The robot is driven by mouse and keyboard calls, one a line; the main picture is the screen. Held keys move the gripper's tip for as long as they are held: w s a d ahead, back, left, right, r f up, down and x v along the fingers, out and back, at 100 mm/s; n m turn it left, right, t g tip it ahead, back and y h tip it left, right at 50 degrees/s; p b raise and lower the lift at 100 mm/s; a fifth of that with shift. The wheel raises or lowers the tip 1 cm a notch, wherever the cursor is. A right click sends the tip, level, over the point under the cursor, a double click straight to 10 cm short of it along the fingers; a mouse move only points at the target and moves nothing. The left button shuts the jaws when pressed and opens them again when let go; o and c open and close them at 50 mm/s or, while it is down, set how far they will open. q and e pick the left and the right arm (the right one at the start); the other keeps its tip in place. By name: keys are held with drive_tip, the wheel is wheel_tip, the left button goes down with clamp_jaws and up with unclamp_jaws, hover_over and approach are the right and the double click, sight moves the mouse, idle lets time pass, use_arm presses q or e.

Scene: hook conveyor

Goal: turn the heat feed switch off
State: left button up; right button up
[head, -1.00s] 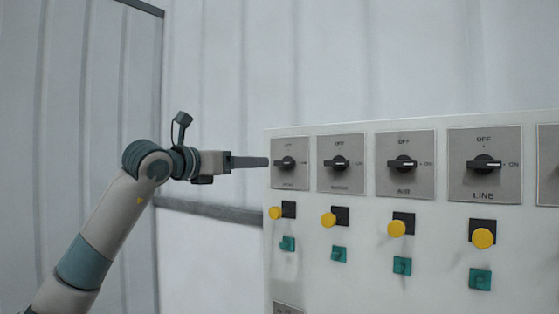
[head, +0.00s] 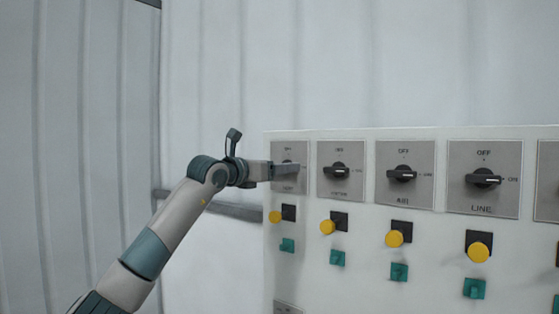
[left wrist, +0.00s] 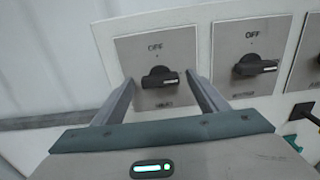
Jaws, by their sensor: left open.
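The leftmost rotary switch, a black knob on a grey plate, is in the left wrist view (left wrist: 160,77); its lower label is too blurred to read surely. OFF is printed above it. Its handle lies level, with the white mark at the right end, away from OFF. My left gripper (left wrist: 160,80) is open, one finger on each side of the knob; I cannot tell whether either touches it. In the head view my left gripper (head: 285,171) mostly hides the knob on its plate (head: 290,186). My right gripper is not in view.
The white panel (head: 350,260) carries further switches to the right, including a near one (head: 340,170) and LINE (head: 483,178), all with level handles. Yellow buttons (head: 275,217) and green parts (head: 287,245) sit below. Open space lies left of the panel.

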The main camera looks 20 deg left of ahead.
use_arm(q)
drive_tip(key=shift+w+d, duration=0.2)
drive_tip(key=shift+w, duration=0.35)
drive_tip(key=c, duration=1.1)
drive_tip(key=shift+o, duration=0.2)
